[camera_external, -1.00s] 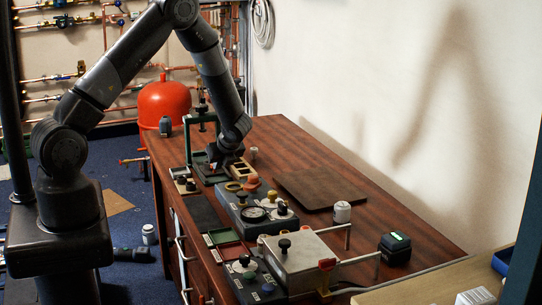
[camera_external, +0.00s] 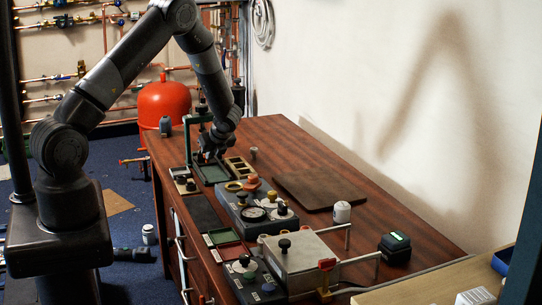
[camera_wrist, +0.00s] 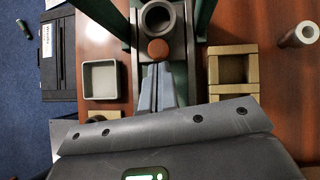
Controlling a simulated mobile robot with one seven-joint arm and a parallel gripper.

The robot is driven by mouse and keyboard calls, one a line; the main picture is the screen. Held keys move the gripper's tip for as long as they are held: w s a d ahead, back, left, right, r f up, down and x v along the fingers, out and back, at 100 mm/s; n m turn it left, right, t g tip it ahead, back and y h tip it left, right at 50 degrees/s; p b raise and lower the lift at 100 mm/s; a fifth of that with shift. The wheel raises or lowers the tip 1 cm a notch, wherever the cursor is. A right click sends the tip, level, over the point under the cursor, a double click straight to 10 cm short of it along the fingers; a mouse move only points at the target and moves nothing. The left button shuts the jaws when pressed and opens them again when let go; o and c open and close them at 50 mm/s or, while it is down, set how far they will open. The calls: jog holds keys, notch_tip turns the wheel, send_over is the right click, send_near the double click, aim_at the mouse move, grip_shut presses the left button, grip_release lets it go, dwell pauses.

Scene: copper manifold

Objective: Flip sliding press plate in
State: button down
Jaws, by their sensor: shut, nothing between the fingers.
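The press (camera_external: 187,140) has a green upright frame and stands at the far left end of the wooden bench. In the wrist view its green posts (camera_wrist: 205,20) flank a grey sliding plate (camera_wrist: 139,75). A round grey socket (camera_wrist: 158,18) with a dark hole sits at the top of that view, with a reddish-brown knob (camera_wrist: 158,50) just below it. My gripper (camera_external: 207,157) is low at the press. In the wrist view its closed fingers (camera_wrist: 157,68) point at the knob, right beside it; I cannot tell whether they touch. Nothing is between them.
A wooden block with square openings (camera_wrist: 232,88) stands right of the press, and a small pale square tray (camera_wrist: 102,64) left of it.

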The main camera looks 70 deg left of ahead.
jog(key=d, duration=0.2)
jog(key=w+d+r, duration=0.1)
jog(key=shift+d, duration=0.4)
jog(key=s+v, duration=0.1)
jog(key=v, duration=0.8)
jog(key=shift+w, duration=0.45)
jog(key=shift+r, duration=0.15)
jog(key=s+d+r+n+t+h, duration=0.15)
jog(key=s+d+r+n, duration=0.25)
jog(key=d+r, duration=0.4)
jog(key=s+d+r+n+t+h, duration=0.15)
jog(key=s+d+r+n, duration=0.35)
jog(key=r, duration=0.6)
jog(key=s+d+r+n+t+h, duration=0.2)
jog(key=s+d+r+n, duration=0.1)
jog(key=s+d, duration=0.4)
jog(key=s+d+r+n+t+h, duration=0.1)
jog(key=s+d+r+n+h, duration=0.2)
jog(key=s+d, duration=0.5)
notch_tip(320, 180, up, 2)
jog(key=shift+d+r+n+t, duration=0.15)
jog(key=shift+d+n+t, duration=0.35)
jog(key=shift+d, duration=0.65)
